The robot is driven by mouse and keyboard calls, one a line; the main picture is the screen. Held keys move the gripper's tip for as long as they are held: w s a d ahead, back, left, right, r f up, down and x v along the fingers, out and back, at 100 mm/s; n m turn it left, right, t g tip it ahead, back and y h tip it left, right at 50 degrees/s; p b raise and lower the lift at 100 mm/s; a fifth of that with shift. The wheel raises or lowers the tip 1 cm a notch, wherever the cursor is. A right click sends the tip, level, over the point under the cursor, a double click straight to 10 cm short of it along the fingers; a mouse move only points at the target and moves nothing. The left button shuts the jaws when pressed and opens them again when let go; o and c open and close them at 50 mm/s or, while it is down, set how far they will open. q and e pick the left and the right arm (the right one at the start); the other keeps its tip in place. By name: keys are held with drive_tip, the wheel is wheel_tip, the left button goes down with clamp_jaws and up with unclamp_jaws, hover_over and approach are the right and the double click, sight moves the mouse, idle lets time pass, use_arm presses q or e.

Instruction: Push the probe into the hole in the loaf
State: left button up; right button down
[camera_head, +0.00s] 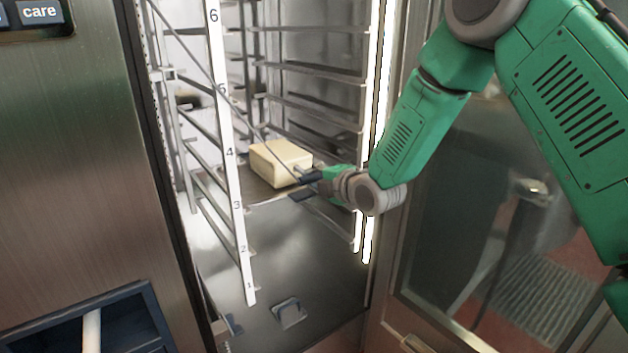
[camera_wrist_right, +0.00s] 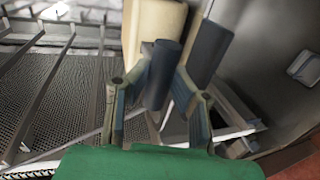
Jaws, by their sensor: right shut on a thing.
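The loaf (camera_head: 280,162) is a pale yellow block on a low rack level inside the open oven cabinet. Part of it shows at the top of the right wrist view (camera_wrist_right: 160,18). My right gripper (camera_head: 322,174) is just right of the loaf, its fingers (camera_wrist_right: 163,88) shut on the dark handle of the probe (camera_wrist_right: 163,62). In the head view the probe (camera_head: 309,177) points left at the loaf's right side. The hole is hidden, and I cannot tell whether the tip is inside it. My left gripper is not in view.
A white numbered rack upright (camera_head: 230,152) stands left of the loaf, with several rails behind. The bright right door edge (camera_head: 372,120) is close to my right arm. The glass door (camera_head: 490,200) stands open at right. The cabinet floor (camera_head: 270,265) is mostly bare.

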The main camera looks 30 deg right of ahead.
drive_tip(key=shift+w, duration=0.7)
idle(0.3)
drive_tip(key=c, duration=0.9)
unclamp_jaws()
drive_tip(key=shift+a, duration=0.1)
drive_tip(key=shift+s, duration=0.1)
drive_tip(key=shift+f, duration=0.15)
drive_tip(key=shift+s, duration=0.1)
drive_tip(key=shift+s, duration=0.35)
drive_tip(key=shift+r+p+v, duration=0.25)
drive_tip(key=shift+p+v, duration=0.35)
drive_tip(key=shift+v, duration=0.9)
drive_tip(key=shift+p+v, duration=0.45)
drive_tip(key=shift+v, duration=1)
